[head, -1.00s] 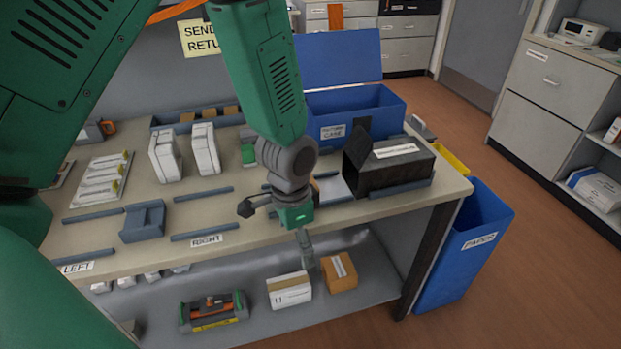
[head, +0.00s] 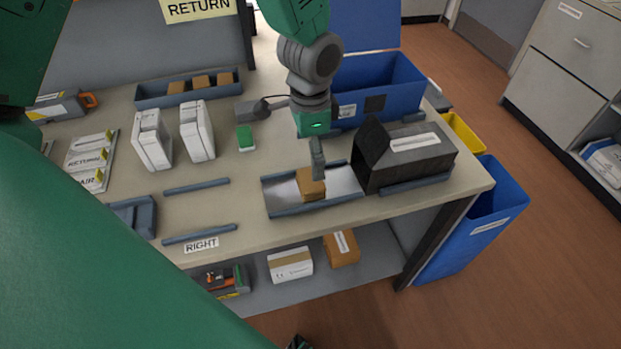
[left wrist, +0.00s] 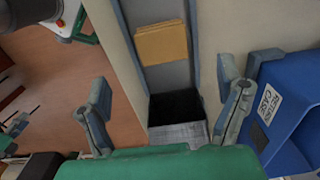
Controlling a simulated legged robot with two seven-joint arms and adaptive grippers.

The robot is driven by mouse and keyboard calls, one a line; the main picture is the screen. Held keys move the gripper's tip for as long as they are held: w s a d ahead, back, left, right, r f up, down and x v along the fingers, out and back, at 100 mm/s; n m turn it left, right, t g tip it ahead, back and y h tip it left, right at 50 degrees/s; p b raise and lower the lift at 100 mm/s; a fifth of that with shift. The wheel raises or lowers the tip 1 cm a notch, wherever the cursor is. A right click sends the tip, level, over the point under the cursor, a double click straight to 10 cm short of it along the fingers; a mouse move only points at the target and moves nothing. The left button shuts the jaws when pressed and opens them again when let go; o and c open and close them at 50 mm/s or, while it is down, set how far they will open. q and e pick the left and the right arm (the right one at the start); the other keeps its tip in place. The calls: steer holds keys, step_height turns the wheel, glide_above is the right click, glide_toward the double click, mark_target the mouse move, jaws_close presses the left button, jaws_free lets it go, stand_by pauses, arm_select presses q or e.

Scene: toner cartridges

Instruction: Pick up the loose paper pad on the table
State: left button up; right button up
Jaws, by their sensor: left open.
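The tan paper pad (head: 311,184) lies in the shallow metal channel (head: 341,180) on the table, in front of the dark box's opening. In the left wrist view the pad (left wrist: 162,42) shows at the top, inside the channel. My left gripper (head: 318,162) points down over the pad in the head view, and its finger covers part of the pad's far side. In the left wrist view its two fingers (left wrist: 163,88) are spread wide with nothing between them. I cannot tell the exact height of the fingertips above the pad.
The dark box (head: 408,160) stands right of the channel, with a blue bin (head: 382,100) behind. White cartridges (head: 197,132) and a green block (head: 245,138) stand to the left. A blue tray (head: 150,104) holds more tan pieces. Free tabletop lies left of the channel.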

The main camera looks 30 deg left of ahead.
mark_target(310, 179)
arm_select(q)
steer(key=f, duration=0.3)
steer(key=shift+w+d+f, duration=0.15)
steer(key=shift+d+f, duration=0.05)
steer(key=shift+f, duration=0.2)
steer(key=shift+a+f, duration=0.15)
steer(key=shift+f, duration=0.1)
steer(key=f, duration=0.4)
steer(key=shift+a+f, duration=0.3)
steer(key=shift+a, duration=0.1)
steer(key=shift+w+d+f, duration=0.1)
steer(key=shift+f, duration=0.15)
steer(key=shift+d+r, duration=0.1)
steer(key=shift+d, duration=0.3)
steer(key=shift+c, duration=0.8)
steer(key=c, duration=0.6)
steer(key=shift+c, duration=0.5)
steer(key=shift+a, duration=0.2)
